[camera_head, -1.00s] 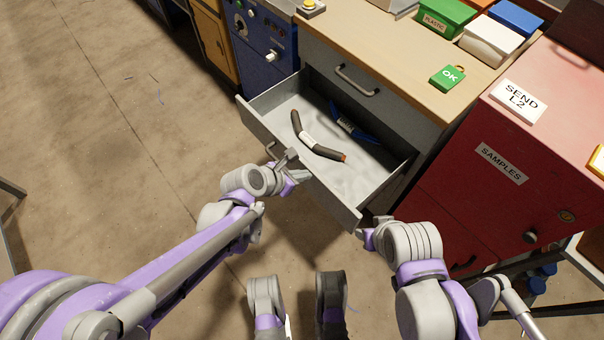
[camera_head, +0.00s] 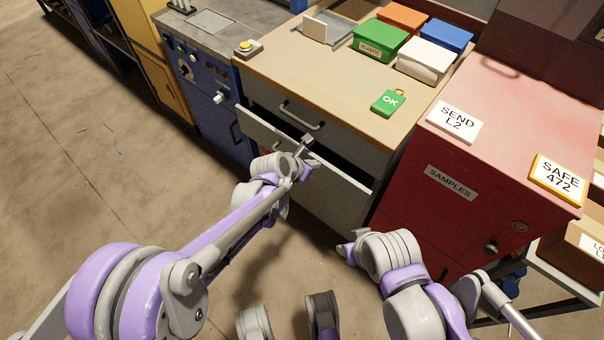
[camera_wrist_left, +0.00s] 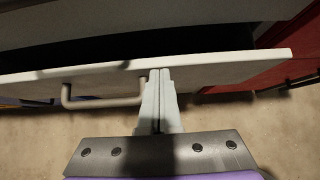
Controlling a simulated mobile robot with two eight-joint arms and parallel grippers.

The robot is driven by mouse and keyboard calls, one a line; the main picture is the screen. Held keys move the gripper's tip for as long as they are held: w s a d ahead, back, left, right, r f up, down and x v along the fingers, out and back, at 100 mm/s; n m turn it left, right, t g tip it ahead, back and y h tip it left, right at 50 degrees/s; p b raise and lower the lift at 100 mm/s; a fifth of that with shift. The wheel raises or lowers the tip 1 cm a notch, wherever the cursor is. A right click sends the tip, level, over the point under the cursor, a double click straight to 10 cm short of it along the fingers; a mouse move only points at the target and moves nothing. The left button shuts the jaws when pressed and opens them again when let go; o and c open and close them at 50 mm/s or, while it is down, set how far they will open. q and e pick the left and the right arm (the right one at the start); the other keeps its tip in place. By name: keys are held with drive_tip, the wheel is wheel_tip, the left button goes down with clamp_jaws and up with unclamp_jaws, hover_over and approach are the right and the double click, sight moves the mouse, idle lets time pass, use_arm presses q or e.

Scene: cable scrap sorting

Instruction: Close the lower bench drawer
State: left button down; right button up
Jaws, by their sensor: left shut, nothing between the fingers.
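The lower bench drawer (camera_head: 340,195) is a grey drawer under the wooden-topped bench. My left gripper (camera_head: 307,166) is shut and empty. Its fingertips (camera_wrist_left: 158,75) are at the drawer front, beside the handle, and seem to touch it. My right gripper (camera_head: 346,250) is in front of the bench, apart from the drawer; its jaws are unclear.
The closed upper drawer (camera_head: 290,112) is above. A red cabinet (camera_head: 435,215) labelled SAMPLES stands at the right, close to the drawer's side. A blue machine (camera_head: 205,95) stands at the left. Boxes and a green OK tag (camera_head: 388,103) lie on the bench top.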

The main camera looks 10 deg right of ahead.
use_arm(q)
drive_tip(key=w+d, duration=0.1)
drive_tip(key=d, duration=0.1)
drive_tip(key=w+d, duration=0.2)
drive_tip(key=shift+r, duration=0.1)
use_arm(e)
drive_tip(key=shift+s+a+r, duration=0.1)
drive_tip(key=shift+s+r, duration=0.05)
drive_tip(key=shift+r, duration=0.25)
use_arm(q)
drive_tip(key=shift+d, duration=0.1)
